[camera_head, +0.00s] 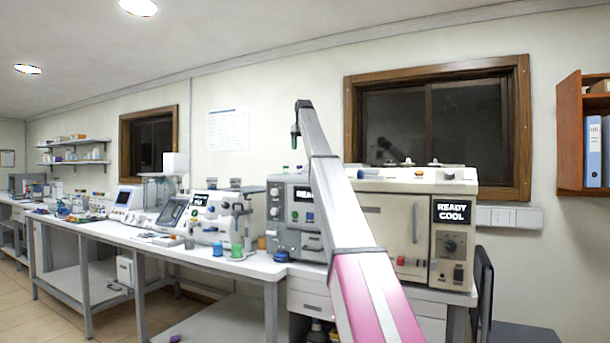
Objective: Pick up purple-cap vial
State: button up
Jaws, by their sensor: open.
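My arm runs up from the bottom of the view, and its far end is high in front of the wall. A small dark greenish part hangs there and looks like my gripper (296,131). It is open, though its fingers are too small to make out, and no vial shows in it. Another small purple object (176,338) is low at the bottom edge, too cut off to identify. My gripper is apart from both.
The beige instrument (460,272) and a grey instrument (284,222) stand on the long white bench (255,268), partly behind my arm. Green cups (237,250) and a dark blue object (281,257) are near its front edge. A dark chair (484,290) stands at the right.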

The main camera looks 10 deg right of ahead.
send_over(299, 167)
jog(key=d, duration=0.1)
jog(key=f, duration=0.4)
jog(key=shift+w+d+f, duration=0.1)
jog(key=shift+w+f, duration=0.25)
jog(key=shift+f, duration=0.05)
jog(key=shift+w+a+f, duration=0.1)
jog(key=shift+w+f, duration=0.05)
jog(key=shift+f, duration=0.75)
jog(key=shift+w+a+f, duration=0.1)
jog(key=shift+a+f, duration=0.05)
jog(key=shift+f, duration=0.8)
jog(key=shift+w+a+f, duration=0.1)
jog(key=shift+w+f, duration=0.05)
jog(key=shift+f, duration=0.75)
jog(key=c, duration=1)
